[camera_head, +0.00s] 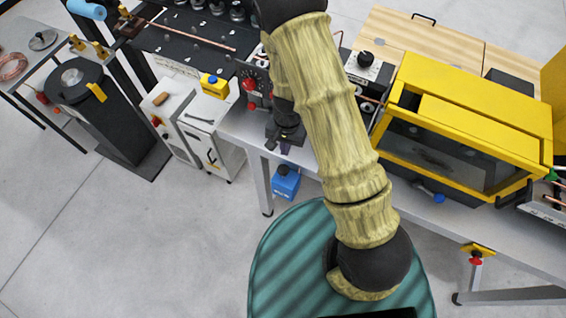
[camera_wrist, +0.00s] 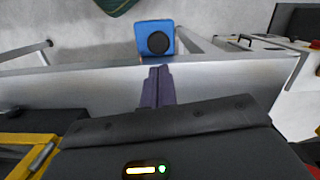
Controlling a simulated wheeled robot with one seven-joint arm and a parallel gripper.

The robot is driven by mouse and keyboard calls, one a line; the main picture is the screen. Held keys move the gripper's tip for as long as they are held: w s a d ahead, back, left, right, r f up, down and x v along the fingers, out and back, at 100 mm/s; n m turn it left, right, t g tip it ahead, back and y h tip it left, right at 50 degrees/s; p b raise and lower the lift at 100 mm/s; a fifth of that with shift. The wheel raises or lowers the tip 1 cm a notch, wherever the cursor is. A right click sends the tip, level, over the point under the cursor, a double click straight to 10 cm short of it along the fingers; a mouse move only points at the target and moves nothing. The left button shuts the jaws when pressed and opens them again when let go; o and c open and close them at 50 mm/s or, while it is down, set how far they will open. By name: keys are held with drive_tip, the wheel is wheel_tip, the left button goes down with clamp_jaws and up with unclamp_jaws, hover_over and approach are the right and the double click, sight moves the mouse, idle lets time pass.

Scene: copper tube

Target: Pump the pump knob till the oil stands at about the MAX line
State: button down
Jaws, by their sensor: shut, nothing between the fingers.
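A blue box (camera_head: 286,188) with a round black knob (camera_head: 283,170) on top stands below the near edge of the bench. In the wrist view the box (camera_wrist: 142,27) and its black knob (camera_wrist: 157,42) lie just beyond my fingertips. My gripper (camera_head: 285,149) is shut and empty, with its purple fingers (camera_wrist: 158,72) together above the bench edge, apart from the knob. Another black knob (camera_head: 365,58) sits on a light panel at the back of the bench. I cannot tell which knob is the pump knob. No oil level or MAX line can be made out.
A yellow-framed glazed case (camera_head: 480,105) stands on the bench (camera_head: 440,217) to the right. A white cabinet (camera_head: 217,150) and a black cylindrical stand (camera_head: 105,115) are at left. The floor (camera_head: 130,240) at front left is clear.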

sight(284, 168)
drive_tip(key=shift+s+f, duration=0.15)
drive_tip(key=shift+s, duration=0.1)
drive_tip(key=f+b, duration=0.6)
drive_tip(key=f, duration=0.1)
drive_tip(key=shift+s+a, duration=0.15)
drive_tip(key=shift+s, duration=0.1)
idle(0.4)
